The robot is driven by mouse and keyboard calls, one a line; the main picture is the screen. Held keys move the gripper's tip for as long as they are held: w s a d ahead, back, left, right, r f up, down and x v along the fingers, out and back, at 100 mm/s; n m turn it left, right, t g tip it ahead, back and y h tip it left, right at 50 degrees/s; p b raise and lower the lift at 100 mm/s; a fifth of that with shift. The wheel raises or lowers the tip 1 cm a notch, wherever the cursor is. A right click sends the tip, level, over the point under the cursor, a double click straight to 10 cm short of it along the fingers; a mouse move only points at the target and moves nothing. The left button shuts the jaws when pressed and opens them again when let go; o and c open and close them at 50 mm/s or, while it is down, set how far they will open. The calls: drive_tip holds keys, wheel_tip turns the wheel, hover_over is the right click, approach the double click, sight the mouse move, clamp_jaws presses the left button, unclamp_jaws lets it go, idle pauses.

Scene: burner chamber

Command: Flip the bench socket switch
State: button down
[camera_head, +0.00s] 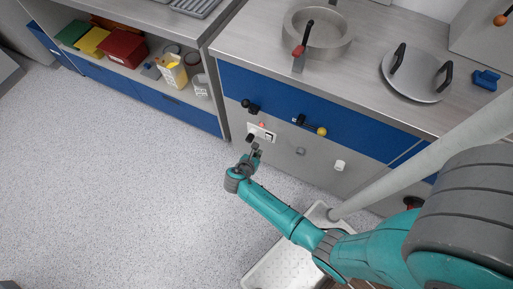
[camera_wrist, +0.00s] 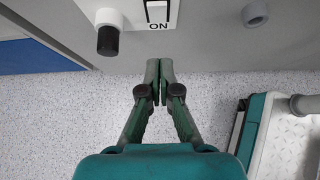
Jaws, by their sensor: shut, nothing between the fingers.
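The bench socket (camera_head: 258,130) is a white plate on the grey front panel below the blue drawer. In the wrist view its switch (camera_wrist: 157,11) is a white rocker in a dark frame, cut off by the top edge, with "ON" printed below. A black-tipped plug or knob (camera_wrist: 108,38) sticks out to its left. My gripper (camera_wrist: 159,82) is shut and empty, its fingertips together just below the switch in that view. In the head view my gripper (camera_head: 255,150) is just below the socket. I cannot tell how far the tips are from the panel.
Two small knobs, one grey (camera_head: 300,151) and one white (camera_head: 340,165), sit to the right. Open speckled floor (camera_head: 120,190) lies to the left.

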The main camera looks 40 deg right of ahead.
sight(269, 136)
drive_tip(key=x, duration=0.2)
drive_tip(key=r+x, duration=0.1)
drive_tip(key=x, duration=0.2)
drive_tip(key=d+x, duration=0.1)
drive_tip(key=x, duration=0.1)
drive_tip(key=shift+w+d, duration=0.25)
drive_tip(key=shift+d, duration=0.1)
drive_tip(key=shift+w+d+r, duration=0.1)
drive_tip(key=shift+w+d, duration=0.15)
drive_tip(key=shift+d, duration=0.35)
drive_tip(key=shift+w+d+r, duration=0.1)
drive_tip(key=shift+d, duration=0.15)
drive_tip(key=shift+r, duration=0.2)
drive_tip(key=shift+r, duration=0.55)
